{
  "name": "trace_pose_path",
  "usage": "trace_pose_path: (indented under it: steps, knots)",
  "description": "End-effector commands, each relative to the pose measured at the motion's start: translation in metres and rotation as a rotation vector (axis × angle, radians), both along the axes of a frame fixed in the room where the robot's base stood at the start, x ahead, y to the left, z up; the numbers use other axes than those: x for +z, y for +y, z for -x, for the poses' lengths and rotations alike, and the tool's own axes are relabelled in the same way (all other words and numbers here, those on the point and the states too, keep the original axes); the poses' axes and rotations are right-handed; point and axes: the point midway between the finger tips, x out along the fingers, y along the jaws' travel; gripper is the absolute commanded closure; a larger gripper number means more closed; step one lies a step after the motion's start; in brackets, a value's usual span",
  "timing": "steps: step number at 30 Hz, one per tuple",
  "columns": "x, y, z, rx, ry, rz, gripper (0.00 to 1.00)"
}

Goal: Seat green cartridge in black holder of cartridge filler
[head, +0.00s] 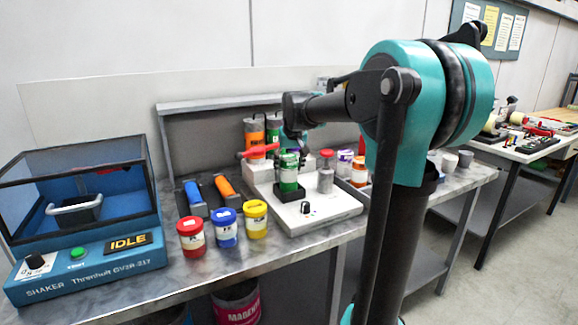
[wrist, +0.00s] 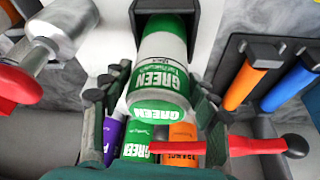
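The green cartridge (head: 288,172) stands upright at the black holder (head: 290,192) on the white cartridge filler (head: 325,211). In the wrist view, the lower end of the green cartridge (wrist: 163,55) is inside the opening of the black holder (wrist: 188,8), with its labelled body and green top outside. Whether it is fully down cannot be seen. My gripper (head: 290,143) is above the cartridge in the head view.
A red lever (head: 260,150) and bottles behind (head: 254,132) are close to my gripper. A red-topped metal part (head: 326,172) stands right of the holder. Red (head: 191,237), blue (head: 224,228) and yellow (head: 255,219) jars stand at the left. A shaker (head: 85,265) is further left.

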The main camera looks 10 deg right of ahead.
Motion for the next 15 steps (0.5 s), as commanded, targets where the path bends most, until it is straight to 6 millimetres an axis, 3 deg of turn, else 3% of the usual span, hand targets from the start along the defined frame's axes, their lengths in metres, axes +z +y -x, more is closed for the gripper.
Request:
trace_pose_path:
  steps: [3, 15]
  knots:
    - [0.0000, 0.0000, 0.0001, 0.000, 0.000, 0.000, 0.24]
    - [0.0062, -0.0002, 0.0027, 0.000, 0.000, 0.000, 0.24]
